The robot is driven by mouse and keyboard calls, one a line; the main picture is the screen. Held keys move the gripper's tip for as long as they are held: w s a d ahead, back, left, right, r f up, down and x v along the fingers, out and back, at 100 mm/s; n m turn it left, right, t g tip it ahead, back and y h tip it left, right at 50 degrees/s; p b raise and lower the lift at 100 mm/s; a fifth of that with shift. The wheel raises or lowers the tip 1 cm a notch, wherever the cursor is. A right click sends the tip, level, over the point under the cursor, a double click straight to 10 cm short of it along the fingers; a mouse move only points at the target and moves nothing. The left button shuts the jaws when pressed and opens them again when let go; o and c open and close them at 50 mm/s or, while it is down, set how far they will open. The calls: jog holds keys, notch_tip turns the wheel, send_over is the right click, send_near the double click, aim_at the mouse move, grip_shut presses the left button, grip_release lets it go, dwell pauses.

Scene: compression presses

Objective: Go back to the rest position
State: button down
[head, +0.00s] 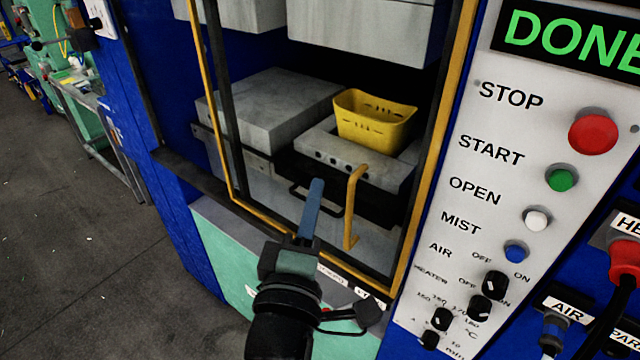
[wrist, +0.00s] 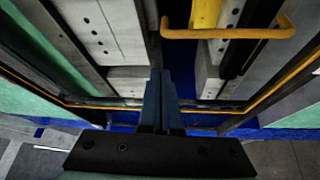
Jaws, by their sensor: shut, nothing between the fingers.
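My gripper (head: 314,200) is shut and empty, with its blue fingers pressed together. In the head view it is in front of the press opening, left of the yellow door handle (head: 354,205). In the wrist view my gripper (wrist: 161,75) points toward the press, and the handle (wrist: 228,33) lies ahead and to the right, apart from the fingers. The yellow-framed door (head: 222,110) stands across the press front; I cannot tell whether it is fully closed.
A yellow basket (head: 374,119) sits on the lower grey block inside the press. The control panel (head: 510,170) on the right has several buttons, and its display (head: 572,40) reads "DONE". A metal table (head: 100,130) stands at the back left. Open floor (head: 80,270) lies on the left.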

jog(key=s+r+m+t+y+b, duration=0.1)
jog(key=s+r+m+t, duration=0.1)
jog(key=r, duration=0.8)
jog(key=s+r+m+t+y+b, duration=0.1)
jog(key=s+r+m+t, duration=0.2)
jog(key=r, duration=0.7)
jog(key=s+r+m+t+y+b, duration=0.1)
jog(key=s+r+m+t, duration=0.2)
jog(key=s+r+m, duration=0.3)
notch_tip(320, 180, up, 4)
jog(key=m, duration=0.3)
jog(key=shift+y, duration=0.4)
jog(key=shift+s+d, duration=0.1)
